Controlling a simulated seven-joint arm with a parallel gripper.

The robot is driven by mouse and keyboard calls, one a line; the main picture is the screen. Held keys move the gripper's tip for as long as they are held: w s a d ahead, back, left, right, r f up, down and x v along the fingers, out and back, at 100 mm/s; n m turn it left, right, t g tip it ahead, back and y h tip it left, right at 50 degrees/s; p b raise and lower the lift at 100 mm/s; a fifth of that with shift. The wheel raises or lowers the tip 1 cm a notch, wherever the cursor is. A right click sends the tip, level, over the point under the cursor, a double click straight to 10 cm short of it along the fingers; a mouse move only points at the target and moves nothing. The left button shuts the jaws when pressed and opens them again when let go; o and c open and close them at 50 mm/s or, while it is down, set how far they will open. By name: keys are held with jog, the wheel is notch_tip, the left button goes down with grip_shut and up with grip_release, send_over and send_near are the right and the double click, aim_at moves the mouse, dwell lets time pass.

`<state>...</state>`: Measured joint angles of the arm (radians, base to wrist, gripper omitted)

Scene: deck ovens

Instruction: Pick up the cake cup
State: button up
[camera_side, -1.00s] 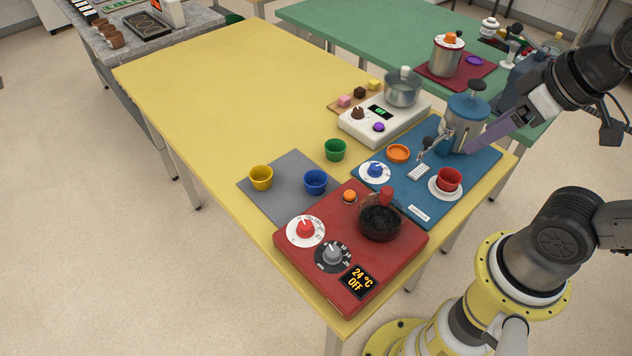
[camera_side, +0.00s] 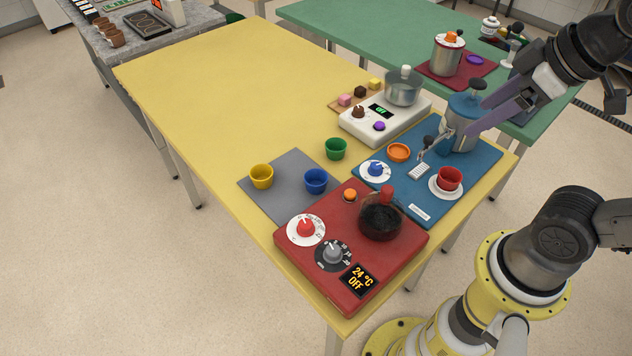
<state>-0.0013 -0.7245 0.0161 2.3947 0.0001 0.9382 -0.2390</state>
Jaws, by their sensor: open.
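No cup is marked as the cake cup, so I cannot tell which one it is. A yellow cup (camera_side: 261,177) and a blue cup (camera_side: 316,181) stand upright on the grey mat (camera_side: 290,163). A green cup (camera_side: 336,149) stands just beyond the mat. A red cup (camera_side: 449,179) sits on a white saucer (camera_side: 436,191) on the blue board (camera_side: 405,196). My gripper (camera_side: 481,114) has purple fingers, spread apart and empty. In the picture it overlaps the blue-and-steel machine (camera_side: 462,128), well up and right of the small cups; its exact height is unclear.
A red heater (camera_side: 300,258) with a dark glass pot (camera_side: 381,219) fills the table's near corner. A white hotplate (camera_side: 358,126) bears a steel pot (camera_side: 403,88). An orange bowl (camera_side: 399,153) is on the blue board. The yellow table's (camera_side: 215,85) far left is clear.

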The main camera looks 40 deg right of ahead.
jog(key=w+r+n, duration=0.3)
jog(key=w, duration=0.2)
jog(key=n+g, duration=0.5)
jog(key=n, duration=0.2)
send_over(316, 175)
jog(key=s, duration=0.2)
notch_tip(316, 175, down, 11)
jog(key=shift+g, duration=0.5)
jog(key=shift+w+a+f, duration=0.1)
jog(key=shift+a+f, duration=0.15)
jog(key=shift+f, duration=2.65)
jog(key=shift+w+a+f, duration=0.1)
jog(key=shift+a+f, duration=0.1)
jog(key=shift+f, duration=2.65)
jog(key=shift+a+f, duration=0.25)
jog(key=shift+f, duration=2.65)
jog(key=shift+c, duration=0.2)
jog(key=c, duration=1)
